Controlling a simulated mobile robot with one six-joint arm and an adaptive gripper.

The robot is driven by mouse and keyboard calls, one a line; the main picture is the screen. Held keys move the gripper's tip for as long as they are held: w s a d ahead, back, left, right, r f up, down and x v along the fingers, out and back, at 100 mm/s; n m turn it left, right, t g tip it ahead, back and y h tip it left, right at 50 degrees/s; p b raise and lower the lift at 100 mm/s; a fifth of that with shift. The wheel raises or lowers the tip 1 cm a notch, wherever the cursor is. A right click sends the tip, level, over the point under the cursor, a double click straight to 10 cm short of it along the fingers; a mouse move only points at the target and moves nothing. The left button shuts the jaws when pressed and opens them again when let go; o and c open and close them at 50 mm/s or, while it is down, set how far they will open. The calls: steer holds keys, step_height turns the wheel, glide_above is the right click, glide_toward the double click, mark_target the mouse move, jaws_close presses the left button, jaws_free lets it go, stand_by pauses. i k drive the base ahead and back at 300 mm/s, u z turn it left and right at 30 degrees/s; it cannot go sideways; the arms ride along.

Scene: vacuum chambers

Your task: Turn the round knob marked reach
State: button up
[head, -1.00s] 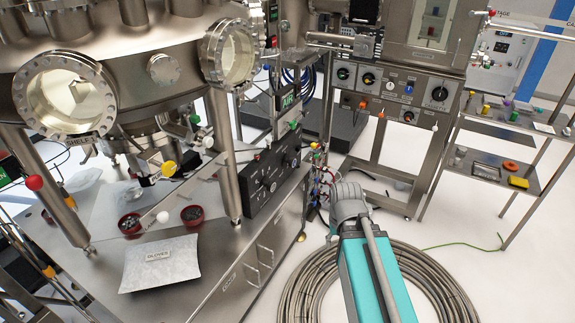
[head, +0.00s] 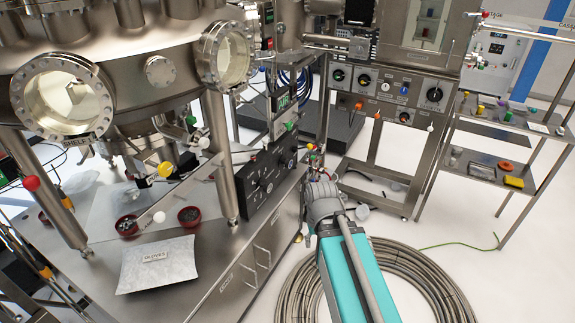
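Several round knobs show, but no label reading "reach" is legible. My teal arm reaches up from the bottom. My gripper (head: 316,176) is at its grey end, right of the black box and below the panel, seen from behind. Its fingers blend with coloured cables, so their opening is unclear.
The steel bench (head: 215,290) holds a gloves packet (head: 158,264) and two red bowls (head: 190,216). A large chamber with round windows stands over it. A coiled hose (head: 415,275) lies on the floor around my arm. A shelf rack (head: 490,172) with small items stands at the right.

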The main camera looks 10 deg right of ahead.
mark_target(288, 164)
steer(key=u, duration=0.05)
steer(key=i, duration=1)
steer(key=z, duration=0.05)
